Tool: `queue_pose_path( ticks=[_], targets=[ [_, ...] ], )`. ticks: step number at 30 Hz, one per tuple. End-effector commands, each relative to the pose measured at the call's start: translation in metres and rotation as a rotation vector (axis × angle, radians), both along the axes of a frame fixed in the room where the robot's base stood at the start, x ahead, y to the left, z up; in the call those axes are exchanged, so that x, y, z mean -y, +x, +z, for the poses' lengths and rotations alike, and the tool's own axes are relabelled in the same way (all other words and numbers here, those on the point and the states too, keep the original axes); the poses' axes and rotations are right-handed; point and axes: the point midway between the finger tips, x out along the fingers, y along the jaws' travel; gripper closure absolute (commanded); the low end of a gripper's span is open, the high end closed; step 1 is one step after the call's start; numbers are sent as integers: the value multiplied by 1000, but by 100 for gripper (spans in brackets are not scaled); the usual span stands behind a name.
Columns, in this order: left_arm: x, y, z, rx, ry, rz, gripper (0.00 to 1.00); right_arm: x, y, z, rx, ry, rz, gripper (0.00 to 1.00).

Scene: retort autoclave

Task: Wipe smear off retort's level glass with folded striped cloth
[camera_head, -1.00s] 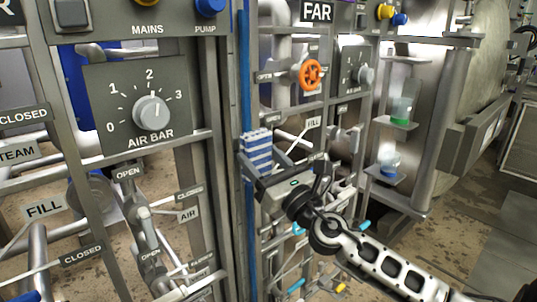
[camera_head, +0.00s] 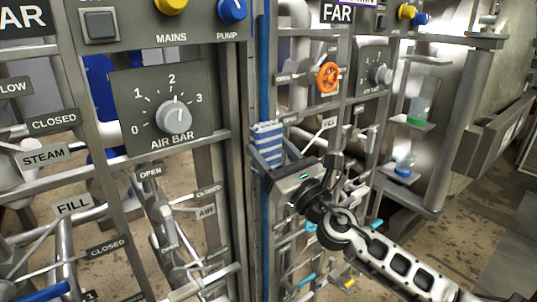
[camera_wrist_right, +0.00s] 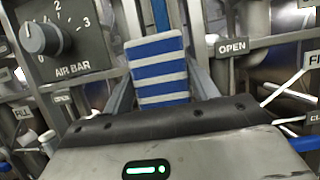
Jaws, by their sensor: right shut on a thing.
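The folded cloth (camera_head: 268,138), striped blue and white, is held upright in my right gripper (camera_head: 271,160). In the right wrist view the cloth (camera_wrist_right: 158,70) stands between the two fingers of the gripper (camera_wrist_right: 161,85), which are shut on it. A tall, thin blue upright tube (camera_head: 262,60), which looks like the level glass, runs behind the cloth. The cloth overlaps the tube in the head view; I cannot tell whether they touch. I make out no smear, and the cloth hides part of the tube. My left gripper is not in view.
The AIR BAR dial (camera_head: 174,117) and panel frame stand left of the cloth. An orange handwheel (camera_head: 328,77) and the FAR sign (camera_head: 337,12) are to its upper right. Small shelves with a green-filled bottle (camera_head: 419,109) and a blue one (camera_head: 405,164) stand further right. Pipes and valve levers crowd below.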

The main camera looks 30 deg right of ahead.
Motion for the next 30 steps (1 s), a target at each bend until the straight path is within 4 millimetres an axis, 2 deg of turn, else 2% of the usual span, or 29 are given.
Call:
queue_pose_path(
  ticks=[6,14,20,30],
  targets=[
    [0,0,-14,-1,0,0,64,23,1,-3,0,-3,-8,60],
    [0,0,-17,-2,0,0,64,33,2,-1,0,0,-6,60],
    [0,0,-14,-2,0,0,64,30,4,0,-1,1,-6,60],
    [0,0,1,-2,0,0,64,2,0,1,-2,3,-3,60]
  ],
)
